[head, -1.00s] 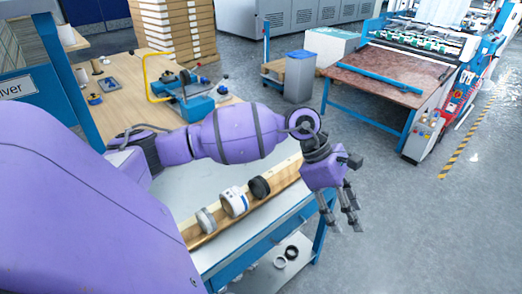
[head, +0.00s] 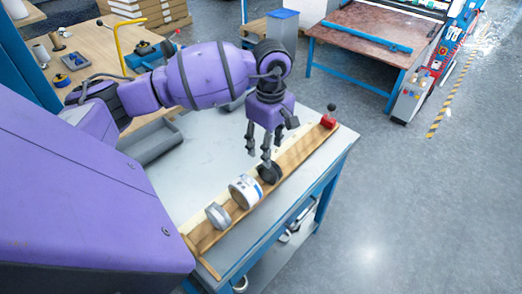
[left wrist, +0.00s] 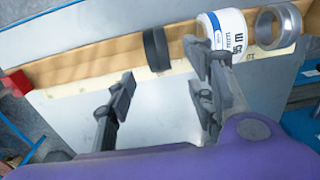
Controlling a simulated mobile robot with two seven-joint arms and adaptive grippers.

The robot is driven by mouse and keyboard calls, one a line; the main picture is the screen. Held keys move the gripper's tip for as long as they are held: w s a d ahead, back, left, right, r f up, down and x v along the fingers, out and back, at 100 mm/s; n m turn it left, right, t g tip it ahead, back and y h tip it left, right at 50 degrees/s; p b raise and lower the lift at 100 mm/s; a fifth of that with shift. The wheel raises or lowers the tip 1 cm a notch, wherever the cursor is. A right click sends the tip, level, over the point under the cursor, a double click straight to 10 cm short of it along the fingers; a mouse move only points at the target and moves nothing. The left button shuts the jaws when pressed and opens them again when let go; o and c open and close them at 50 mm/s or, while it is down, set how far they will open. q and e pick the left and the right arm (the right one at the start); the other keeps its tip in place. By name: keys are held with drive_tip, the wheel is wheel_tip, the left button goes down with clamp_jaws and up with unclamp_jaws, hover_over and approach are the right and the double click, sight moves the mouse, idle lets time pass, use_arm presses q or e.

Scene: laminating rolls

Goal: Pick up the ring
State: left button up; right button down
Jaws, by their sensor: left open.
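A black ring (head: 270,174) stands on edge in a long wooden trough (head: 300,152) on the table. A white printed roll (head: 245,191) and a grey metal ring (head: 218,215) stand in the same trough, nearer to me. My right gripper is not seen.
A red block with a black knob (head: 328,120) sits at the trough's far end. A grey tray (head: 155,145) lies on the table's left side. The grey tabletop (head: 205,150) beside the trough is mostly bare. Open floor lies to the right.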

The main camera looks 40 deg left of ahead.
sight(270, 172)
use_arm(q)
drive_tip(key=f, duration=0.5)
drive_tip(key=f+p, duration=0.1)
drive_tip(key=f, duration=0.1)
drive_tip(key=shift+w+d+f, duration=0.1)
drive_tip(key=shift+d+f, duration=0.15)
drive_tip(key=shift+f, duration=0.1)
drive_tip(key=shift+c, duration=0.3)
clamp_jaws()
